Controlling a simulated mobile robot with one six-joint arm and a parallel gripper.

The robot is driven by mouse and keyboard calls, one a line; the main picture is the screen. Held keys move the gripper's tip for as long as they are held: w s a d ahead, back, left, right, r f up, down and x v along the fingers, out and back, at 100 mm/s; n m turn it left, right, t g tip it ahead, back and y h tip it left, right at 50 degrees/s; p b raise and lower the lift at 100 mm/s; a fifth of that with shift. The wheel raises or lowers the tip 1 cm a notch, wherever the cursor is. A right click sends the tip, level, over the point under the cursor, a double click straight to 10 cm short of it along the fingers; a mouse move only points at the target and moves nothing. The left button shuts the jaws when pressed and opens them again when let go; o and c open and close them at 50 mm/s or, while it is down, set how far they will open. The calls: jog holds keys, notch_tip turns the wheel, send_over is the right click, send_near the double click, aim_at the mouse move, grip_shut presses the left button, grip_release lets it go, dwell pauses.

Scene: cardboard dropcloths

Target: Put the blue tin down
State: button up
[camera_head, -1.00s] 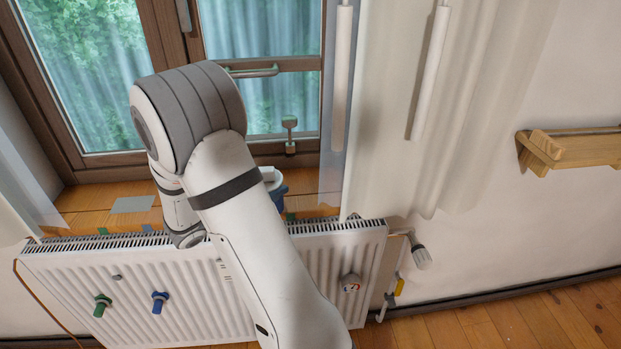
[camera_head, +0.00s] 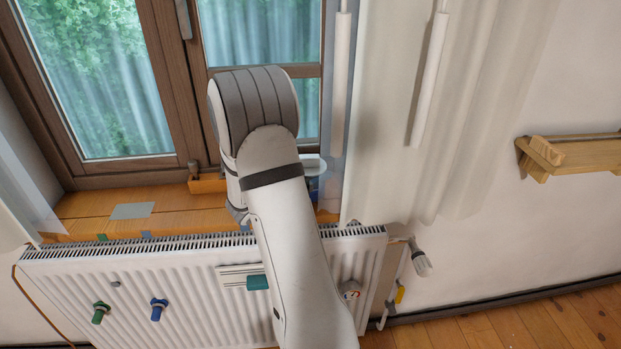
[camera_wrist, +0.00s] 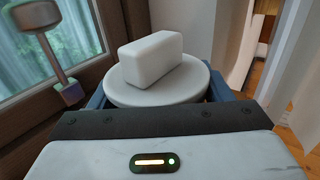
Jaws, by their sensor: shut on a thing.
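My gripper (camera_wrist: 156,98) is shut on a round white thing (camera_wrist: 155,98), with a white rounded block (camera_wrist: 152,60) on its flat top. Blue parts show at both sides of it in the wrist view; they look like my fingers. In the head view the white top (camera_head: 313,163) shows to the right of my arm, with some blue below it, above the right part of the window sill. I cannot make out a blue tin for certain. The underside of the held thing is hidden, and I cannot tell whether it touches the sill.
The wooden sill (camera_head: 90,208) is bare at the left apart from a flat grey sheet (camera_head: 132,211). A window handle (camera_wrist: 55,65) and white curtain (camera_head: 470,100) are close by.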

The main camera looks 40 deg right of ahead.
jog(key=shift+f, duration=1.15)
jog(key=shift+f, duration=0.1)
jog(key=o, duration=2)
jog(key=shift+o, duration=0.2)
